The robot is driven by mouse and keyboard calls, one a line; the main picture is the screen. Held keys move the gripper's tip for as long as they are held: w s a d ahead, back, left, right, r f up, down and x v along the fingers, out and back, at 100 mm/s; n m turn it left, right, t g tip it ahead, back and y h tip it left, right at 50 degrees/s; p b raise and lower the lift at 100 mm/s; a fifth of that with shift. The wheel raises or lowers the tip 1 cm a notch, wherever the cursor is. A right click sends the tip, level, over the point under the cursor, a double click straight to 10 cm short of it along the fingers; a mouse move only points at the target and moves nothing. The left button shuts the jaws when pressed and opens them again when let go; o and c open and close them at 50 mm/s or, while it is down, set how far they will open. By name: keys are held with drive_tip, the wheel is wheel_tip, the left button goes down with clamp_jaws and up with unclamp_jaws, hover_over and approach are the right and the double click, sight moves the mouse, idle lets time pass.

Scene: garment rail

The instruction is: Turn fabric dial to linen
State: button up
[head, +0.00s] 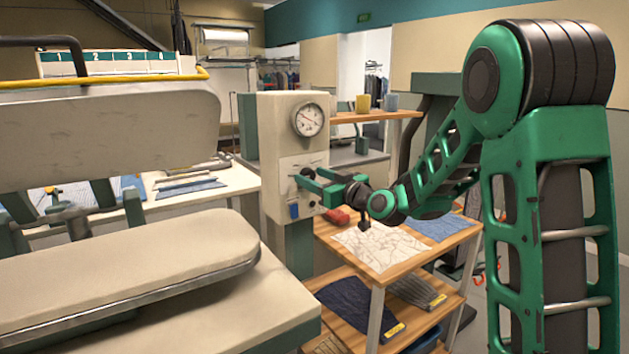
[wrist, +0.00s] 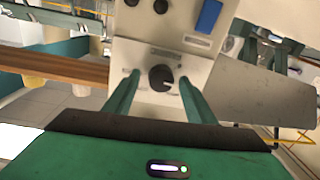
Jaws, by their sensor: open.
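The fabric dial (wrist: 161,78) is a round dark knob on the pale front of the control box (head: 290,150). In the wrist view it lies between the two fingers of my gripper (wrist: 159,76), with a gap on each side. A small light mark shows towards the knob's right side; the labels around it are too small to read. In the head view my gripper (head: 301,180) is at the box's front, and a dark knob (head: 307,172) shows by the fingers. My gripper is open and holds nothing.
A round gauge (head: 308,119) sits above on the box, and a blue switch (head: 294,210) below. A garment press (head: 120,260) stands at the left. A wooden table (head: 415,262) with cloth samples and a red object (head: 337,217) lies under my arm.

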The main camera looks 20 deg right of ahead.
drive_tip(key=shift+w, duration=0.15)
drive_tip(key=shift+c, duration=0.5)
drive_tip(key=c, duration=0.9)
drive_tip(key=shift+d, duration=0.15)
